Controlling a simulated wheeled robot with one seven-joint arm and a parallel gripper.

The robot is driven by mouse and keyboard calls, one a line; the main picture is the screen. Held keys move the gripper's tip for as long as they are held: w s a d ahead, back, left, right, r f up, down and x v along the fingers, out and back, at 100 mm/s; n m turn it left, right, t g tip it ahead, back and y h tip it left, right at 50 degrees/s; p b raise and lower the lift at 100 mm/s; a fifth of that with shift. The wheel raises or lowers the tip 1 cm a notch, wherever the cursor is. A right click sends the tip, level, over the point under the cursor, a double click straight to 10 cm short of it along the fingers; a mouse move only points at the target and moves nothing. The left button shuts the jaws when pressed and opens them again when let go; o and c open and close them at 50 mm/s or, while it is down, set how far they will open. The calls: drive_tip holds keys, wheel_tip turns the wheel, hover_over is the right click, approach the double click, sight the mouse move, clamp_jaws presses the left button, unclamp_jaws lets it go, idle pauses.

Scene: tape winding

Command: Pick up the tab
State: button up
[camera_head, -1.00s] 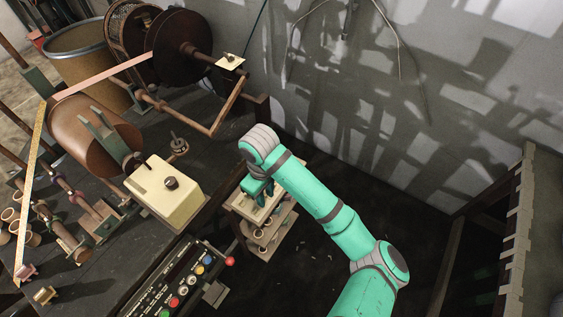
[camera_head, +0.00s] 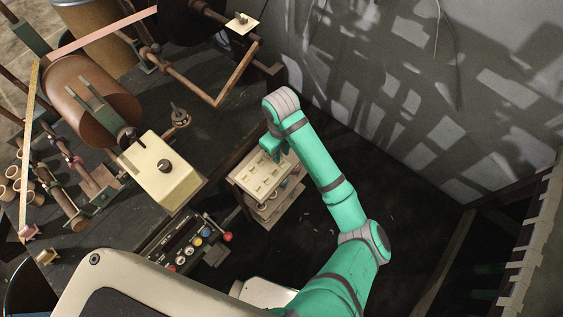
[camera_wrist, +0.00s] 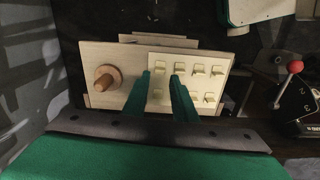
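Several small cream tabs stand in rows on a pale board (camera_wrist: 225,86) in the wrist view. One tab (camera_wrist: 161,71) shows between the fingertips, and another tab (camera_wrist: 199,71) stands to the right. The same board (camera_head: 240,180) is the top of a small stand in the head view. My gripper (camera_wrist: 161,76) is open, with a gap between its two green fingers, over the left part of the tab rows. I cannot tell its height above the board. In the head view my gripper (camera_head: 273,150) is at the board's far right corner, and its fingers are partly hidden.
A wooden peg (camera_wrist: 106,79) stands left of the tabs. A control panel with coloured buttons (camera_head: 190,247) and a cream box with a knob (camera_head: 162,172) are left of the stand. A red-knobbed lever (camera_wrist: 294,67) is at right. The winding machine's brown roller (camera_head: 95,97) is at upper left.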

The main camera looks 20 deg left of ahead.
drive_tip(key=shift+f, duration=2.8)
clamp_jaws()
